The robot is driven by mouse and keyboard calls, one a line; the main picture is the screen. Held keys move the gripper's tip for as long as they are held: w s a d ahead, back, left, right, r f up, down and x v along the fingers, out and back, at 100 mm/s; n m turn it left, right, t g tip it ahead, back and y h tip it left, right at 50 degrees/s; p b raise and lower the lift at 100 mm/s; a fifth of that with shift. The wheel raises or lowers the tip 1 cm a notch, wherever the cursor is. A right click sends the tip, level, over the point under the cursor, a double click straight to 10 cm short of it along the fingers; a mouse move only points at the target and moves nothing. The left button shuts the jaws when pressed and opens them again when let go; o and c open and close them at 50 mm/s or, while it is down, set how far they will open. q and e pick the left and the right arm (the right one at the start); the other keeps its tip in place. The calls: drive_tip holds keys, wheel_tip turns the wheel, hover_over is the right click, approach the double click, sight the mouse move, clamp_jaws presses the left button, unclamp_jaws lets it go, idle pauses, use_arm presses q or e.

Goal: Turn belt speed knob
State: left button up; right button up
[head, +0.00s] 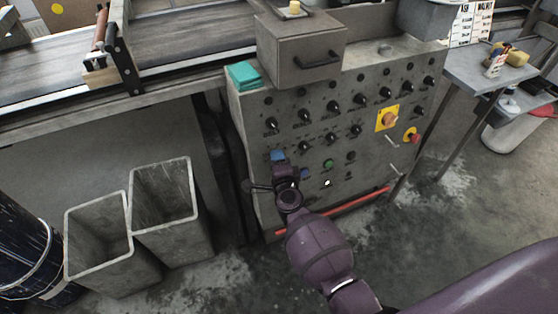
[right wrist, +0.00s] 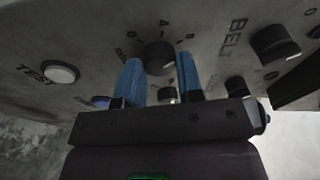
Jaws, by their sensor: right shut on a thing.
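Printed scale marks, including a 4 and "min", surround this knob. The lettering "BELT" (right wrist: 236,38) is on the panel to its right, beside another black knob (right wrist: 276,42). In the head view my gripper hides the held knob. My left gripper is not in view.
A white button (right wrist: 62,72) marked "TEST" is left of the held knob. A red emergency button on a yellow plate (head: 388,118) is at the panel's right. A red bar (head: 345,203) runs along its base. Two grey bins (head: 168,205) stand at left.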

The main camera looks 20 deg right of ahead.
drive_tip(key=shift+m, duration=0.4)
drive_tip(key=o, duration=0.9)
drive_tip(key=shift+s, duration=0.15)
drive_tip(key=s, duration=0.3)
drive_tip(key=s+a+r+p, duration=0.1)
drive_tip(key=s, duration=0.3)
drive_tip(key=s+p, duration=0.1)
drive_tip(key=s, duration=0.2)
drive_tip(key=shift+s+a+r, duration=0.15)
drive_tip(key=shift+a, duration=0.2)
